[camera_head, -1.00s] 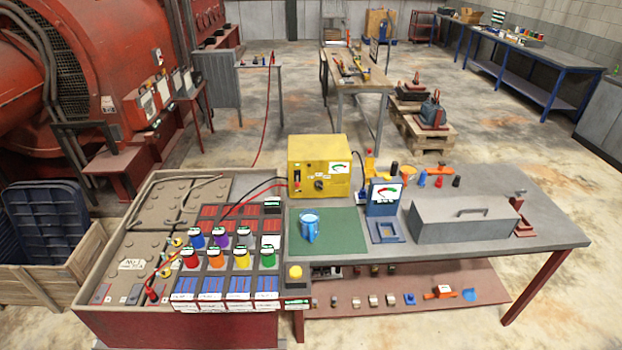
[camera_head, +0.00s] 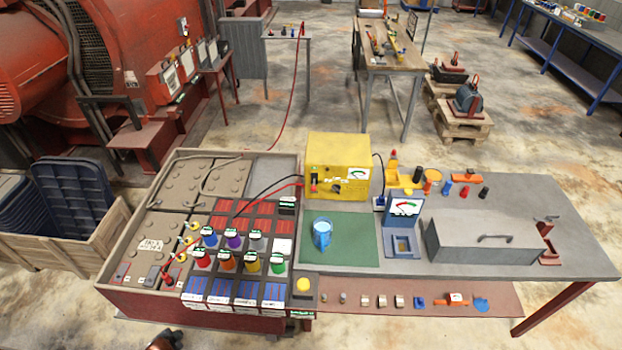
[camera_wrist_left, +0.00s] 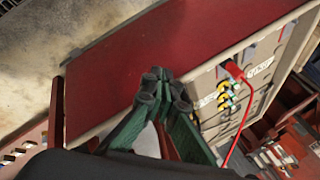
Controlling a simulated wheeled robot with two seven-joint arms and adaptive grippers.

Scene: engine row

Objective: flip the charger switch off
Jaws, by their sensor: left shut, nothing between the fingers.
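The yellow charger (camera_head: 336,150) stands on the grey bench, behind the green mat. Its front has a red switch (camera_head: 314,185), a dark knob and a dial; the switch's exact position is too small to tell. A black lead and a red lead run from the charger to the left. My left gripper (camera_wrist_left: 163,76) is shut and empty in the left wrist view, in front of the red side of the battery box, well away from the charger. A small dark shape at the bottom edge of the head view may be part of my left arm. My right gripper is not in view.
A battery tray (camera_head: 168,165) with coloured, labelled pots (camera_head: 201,258) stands left of the charger. A blue meter (camera_head: 402,208) and grey toolbox (camera_head: 480,236) stand to the right.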

